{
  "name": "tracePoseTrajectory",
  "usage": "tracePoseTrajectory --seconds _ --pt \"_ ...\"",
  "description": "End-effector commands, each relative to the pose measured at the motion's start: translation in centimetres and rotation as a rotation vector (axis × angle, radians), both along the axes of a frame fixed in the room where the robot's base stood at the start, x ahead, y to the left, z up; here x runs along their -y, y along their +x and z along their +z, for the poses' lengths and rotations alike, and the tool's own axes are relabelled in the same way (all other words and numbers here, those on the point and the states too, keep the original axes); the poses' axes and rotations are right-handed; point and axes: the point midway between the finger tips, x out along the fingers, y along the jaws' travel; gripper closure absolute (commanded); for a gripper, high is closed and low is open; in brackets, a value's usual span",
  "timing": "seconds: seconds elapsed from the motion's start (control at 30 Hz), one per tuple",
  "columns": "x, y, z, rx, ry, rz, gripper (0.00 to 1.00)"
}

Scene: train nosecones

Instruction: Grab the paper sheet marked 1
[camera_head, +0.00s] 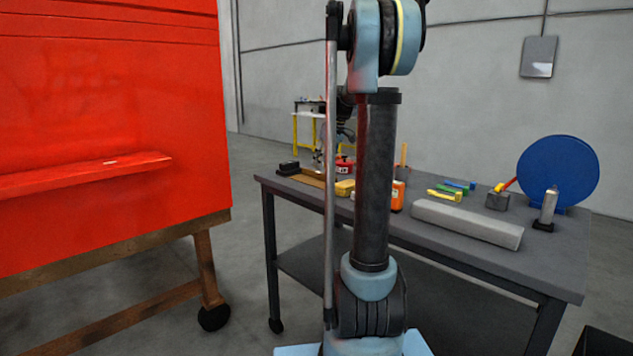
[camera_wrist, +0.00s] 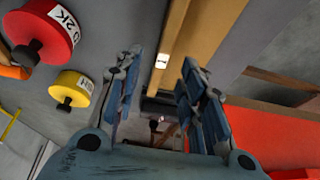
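A flat tan-brown piece (camera_wrist: 205,40) lies below my gripper in the wrist view, with a darker brown strip along its left edge. A small white label (camera_wrist: 162,61) sits on that strip; its mark is too small to read, so I cannot tell whether this is the sheet marked 1. In the head view a tan-brown flat piece (camera_head: 311,180) lies at the table's left end. My gripper (camera_wrist: 162,70) is open and empty, its fingers spread to either side of the label. In the head view my arm hides much of that area.
A red disc (camera_wrist: 38,28) and a yellow disc (camera_wrist: 72,87), both with black stems, lie left of the gripper. The grey table (camera_head: 470,255) also holds a long grey block (camera_head: 467,224) and a blue disc (camera_head: 558,172). A red panel (camera_head: 110,120) stands at left.

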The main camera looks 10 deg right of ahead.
Motion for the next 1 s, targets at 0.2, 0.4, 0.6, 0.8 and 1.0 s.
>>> tracePoseTrajectory --seconds 0.2,0.4,0.6,0.8,1.0 --pt "-0.8 0.8 -2.3 0.0 0.0 0.001 0.63" --pt "-1.3 1.5 -4.3 0.0 0.0 0.001 0.63" --pt "-1.4 1.6 -4.7 0.0 0.0 0.0 0.63" --pt "-1.4 1.6 -4.7 0.0 0.0 0.0 0.84" --pt "-1.4 1.6 -4.7 0.0 0.0 0.0 1.0"
